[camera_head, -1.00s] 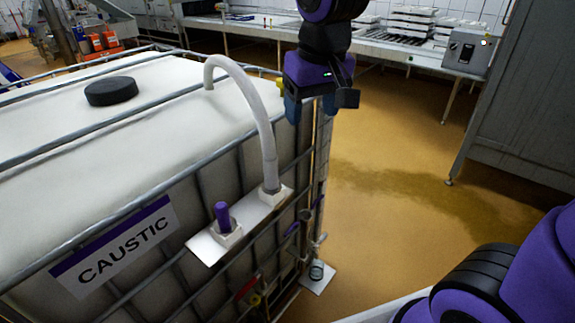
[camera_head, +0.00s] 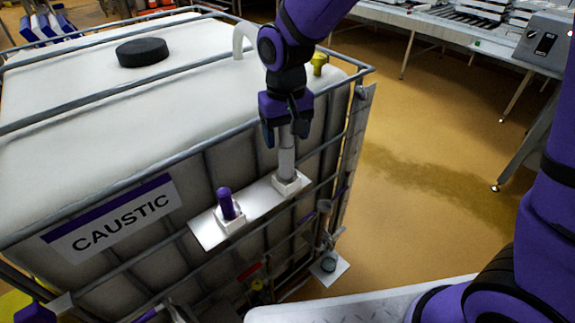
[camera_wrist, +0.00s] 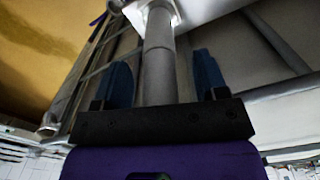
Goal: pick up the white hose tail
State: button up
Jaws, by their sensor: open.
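The white hose tail (camera_head: 286,160) stands upright in a socket on the white bracket at the front of the caustic tank. My gripper (camera_head: 286,135) is open and points down over the hose tail. In the wrist view, the hose tail (camera_wrist: 159,60) runs between the two blue fingers of my gripper (camera_wrist: 165,80), with a gap visible on either side.
A purple plug (camera_head: 226,203) stands in the neighbouring socket on the white bracket (camera_head: 207,232). The caged CAUSTIC tank (camera_head: 80,95) has metal rails and a black cap (camera_head: 142,52). The floor at right is open.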

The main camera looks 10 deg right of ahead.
aim_at(287, 145)
jog(key=shift+s+d+f, duration=0.1)
jog(key=shift+f, duration=3)
jog(key=c, duration=1.1)
jog(key=shift+r, duration=0.1)
